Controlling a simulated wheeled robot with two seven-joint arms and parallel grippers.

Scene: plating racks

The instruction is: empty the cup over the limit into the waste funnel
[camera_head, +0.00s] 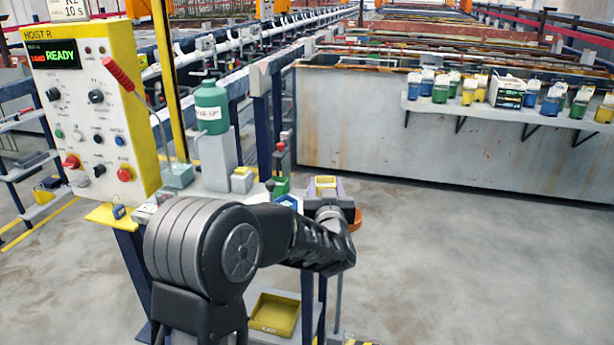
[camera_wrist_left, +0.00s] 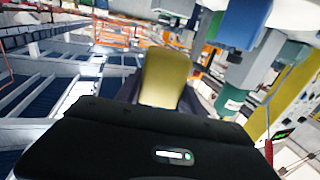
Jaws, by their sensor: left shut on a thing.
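My left gripper (camera_head: 326,189) is shut on a yellow cup (camera_head: 326,180) at the right end of the console bench. The cup also shows in the left wrist view (camera_wrist_left: 165,78), between the fingers; its contents are hidden. An orange rounded rim (camera_head: 356,219) shows just behind and right of my left wrist; most of it is hidden, and I cannot tell whether it is the waste funnel. A blue item (camera_head: 289,202) and a green item (camera_head: 281,186) stand left of the gripper on the bench. My right gripper is not in view.
The hoist panel (camera_head: 85,110) with a red-handled lever stands at left. A green bottle (camera_head: 211,107) sits on a grey block. A wall shelf (camera_head: 425,105) holds several blue, green and yellow containers. A yellow tray (camera_head: 274,314) lies below the bench. The floor at right is clear.

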